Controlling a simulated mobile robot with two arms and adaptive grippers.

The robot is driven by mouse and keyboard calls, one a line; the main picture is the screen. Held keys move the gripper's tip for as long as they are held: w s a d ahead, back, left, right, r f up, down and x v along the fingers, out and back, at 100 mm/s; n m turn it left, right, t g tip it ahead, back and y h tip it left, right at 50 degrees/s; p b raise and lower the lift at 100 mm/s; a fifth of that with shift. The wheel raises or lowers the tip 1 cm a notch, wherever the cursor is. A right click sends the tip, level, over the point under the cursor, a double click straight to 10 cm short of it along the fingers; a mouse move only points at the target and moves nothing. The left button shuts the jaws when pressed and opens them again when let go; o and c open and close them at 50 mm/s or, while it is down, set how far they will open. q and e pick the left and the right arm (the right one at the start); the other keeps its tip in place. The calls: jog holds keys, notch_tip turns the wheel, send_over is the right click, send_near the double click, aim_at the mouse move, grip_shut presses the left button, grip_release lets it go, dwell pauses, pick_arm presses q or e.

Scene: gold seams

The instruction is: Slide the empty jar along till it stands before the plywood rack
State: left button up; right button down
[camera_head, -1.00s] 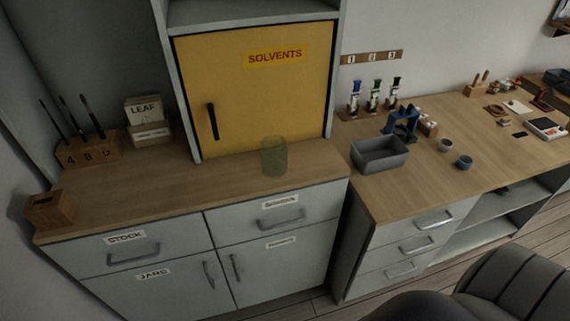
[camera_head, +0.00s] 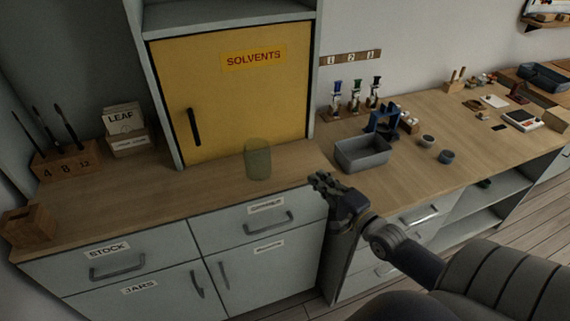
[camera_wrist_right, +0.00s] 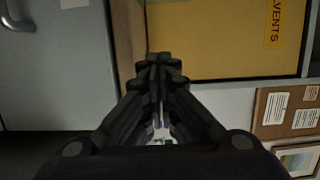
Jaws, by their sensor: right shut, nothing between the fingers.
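The empty jar (camera_head: 258,160), greenish clear glass, stands upright on the left wooden counter before the yellow cabinet. A wooden rack (camera_head: 66,166) marked 4, 8, 12 holds upright brushes at the counter's left end. Another small rack (camera_head: 354,106) with blue-, green- and black-topped items stands at the right; I cannot tell which is the plywood rack. My right gripper (camera_head: 321,181) is shut and empty, right of the jar and apart from it, near the counter's front right corner. Its closed fingers (camera_wrist_right: 160,62) also show in the right wrist view. My left gripper is out of view.
The yellow SOLVENTS cabinet (camera_head: 230,100) rises behind the jar. LEAF boxes (camera_head: 126,130) and a wooden box (camera_head: 28,226) stand left. A grey bin (camera_head: 362,154) stands right. The counter (camera_head: 185,188) between jar and brush rack is clear.

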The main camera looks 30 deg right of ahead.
aim_at(285, 171)
jog(key=w+p, duration=0.1)
jog(key=w, duration=0.8)
jog(key=shift+w+r, duration=0.1)
jog(key=shift+w, duration=0.2)
jog(key=a+p, duration=0.1)
jog(key=w+a+p, duration=0.1)
jog(key=a, duration=0.1)
jog(key=shift+w+a, duration=0.1)
jog(key=shift+a, duration=0.4)
